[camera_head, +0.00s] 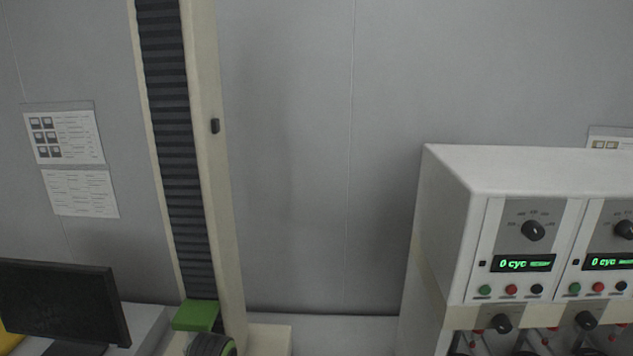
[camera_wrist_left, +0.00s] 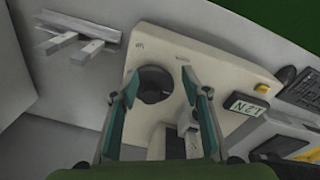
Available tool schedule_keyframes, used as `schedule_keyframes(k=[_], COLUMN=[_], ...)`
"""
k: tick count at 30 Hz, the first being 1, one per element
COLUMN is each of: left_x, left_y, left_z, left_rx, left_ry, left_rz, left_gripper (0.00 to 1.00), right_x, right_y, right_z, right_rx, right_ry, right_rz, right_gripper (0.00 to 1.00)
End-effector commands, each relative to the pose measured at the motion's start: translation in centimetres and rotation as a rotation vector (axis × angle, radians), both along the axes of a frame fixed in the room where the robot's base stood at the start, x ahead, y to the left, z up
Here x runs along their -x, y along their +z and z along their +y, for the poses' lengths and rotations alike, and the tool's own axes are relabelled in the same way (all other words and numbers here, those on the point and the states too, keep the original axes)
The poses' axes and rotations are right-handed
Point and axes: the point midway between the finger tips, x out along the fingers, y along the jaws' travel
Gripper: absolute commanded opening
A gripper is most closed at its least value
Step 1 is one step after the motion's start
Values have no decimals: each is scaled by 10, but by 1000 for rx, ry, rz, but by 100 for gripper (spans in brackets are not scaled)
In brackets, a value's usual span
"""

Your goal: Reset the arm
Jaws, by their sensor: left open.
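My left gripper (camera_wrist_left: 160,78) shows in the left wrist view with its two teal-lined fingers spread apart. Nothing is between the fingertips that I can tell is held. Beyond them is a cream machine panel (camera_wrist_left: 210,65) with a round black knob (camera_wrist_left: 155,84), a small display (camera_wrist_left: 247,106) and a yellow button (camera_wrist_left: 267,87). A grey metal block (camera_wrist_left: 187,128) appears low between the fingers; whether they touch it I cannot tell. My right gripper is in no frame.
In the head view a tall cream column (camera_head: 213,170) with black bellows (camera_head: 170,130) stands left of centre, a green block (camera_head: 195,315) at its foot. A white tester (camera_head: 445,215) with green displays is at right, a monitor (camera_head: 60,303) at lower left. Metal prongs (camera_wrist_left: 70,42) show in the wrist view.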

Motion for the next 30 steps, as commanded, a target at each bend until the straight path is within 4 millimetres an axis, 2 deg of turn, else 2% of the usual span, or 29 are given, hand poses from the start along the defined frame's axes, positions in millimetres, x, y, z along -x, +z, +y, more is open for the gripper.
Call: schedule_keyframes(k=[1, 6, 12, 15, 21, 30], left_x=[20, 79, 148, 172, 206, 244], left_y=[-12, -32, -32, -26, -12, 12], left_z=[2, 7, 16, 20, 25, 32], left_rx=[1, -8, -36, -50, -75, -109], left_ry=[-34, -160, -301, -355, -431, -519], left_rz=[-12, -71, -136, -163, -198, -236], left_gripper=[42, 42, 42, 42, 42, 42], right_x=[0, 0, 0, 0, 0, 0], right_y=[0, 0, 0, 0, 0, 0], right_z=[0, 0, 0, 0, 0, 0], right_rx=[0, 0, -1, -1, -1, -1], right_ry=[0, 0, 0, 0, 0, 0], right_rz=[0, 0, 0, 0, 0, 0], right_gripper=[35, 35, 35, 35, 35, 35])
